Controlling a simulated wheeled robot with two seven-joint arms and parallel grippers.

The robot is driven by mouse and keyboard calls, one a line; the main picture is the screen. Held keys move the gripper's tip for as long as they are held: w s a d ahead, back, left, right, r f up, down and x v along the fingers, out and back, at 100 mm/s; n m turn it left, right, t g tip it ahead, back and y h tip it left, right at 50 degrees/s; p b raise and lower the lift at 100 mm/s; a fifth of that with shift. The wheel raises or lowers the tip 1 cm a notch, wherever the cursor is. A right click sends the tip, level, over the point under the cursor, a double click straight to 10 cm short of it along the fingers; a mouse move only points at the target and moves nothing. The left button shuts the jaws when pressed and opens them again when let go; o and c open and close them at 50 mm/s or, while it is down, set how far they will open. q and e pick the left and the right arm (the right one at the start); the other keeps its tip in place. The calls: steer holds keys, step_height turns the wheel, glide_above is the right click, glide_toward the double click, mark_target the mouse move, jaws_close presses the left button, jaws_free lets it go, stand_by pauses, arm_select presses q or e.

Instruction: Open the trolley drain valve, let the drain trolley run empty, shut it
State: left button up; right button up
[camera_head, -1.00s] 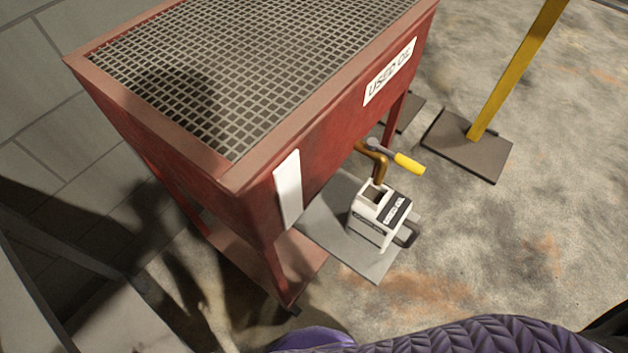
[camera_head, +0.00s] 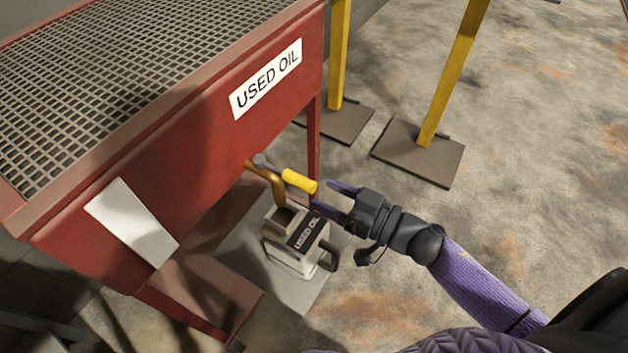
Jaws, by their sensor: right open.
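The drain trolley (camera_head: 175,150) is a red tank with a grid top and a label reading USED OIL, at the left. Its drain valve has a curved brass spout (camera_head: 273,180) and a lever with a yellow grip (camera_head: 299,181), below the front wall. A white can (camera_head: 297,246) labelled USED OIL stands under the spout, its square opening facing up. My right gripper (camera_head: 330,195) is open, just right of the yellow grip, its fingers pointing at it. I cannot tell whether a finger touches it. My left gripper is not in view.
A grey pad (camera_head: 300,292) lies under the can. Two yellow posts stand on dark base plates behind, one base plate (camera_head: 418,152) to the right of the other (camera_head: 345,124). A white plate (camera_head: 131,222) is on the trolley's front wall. The floor at right is clear.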

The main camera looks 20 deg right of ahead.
mark_target(306, 185)
steer(key=x, duration=0.5)
steer(key=shift+b, duration=0.35)
jaws_close()
stand_by(0.4)
stand_by(0.4)
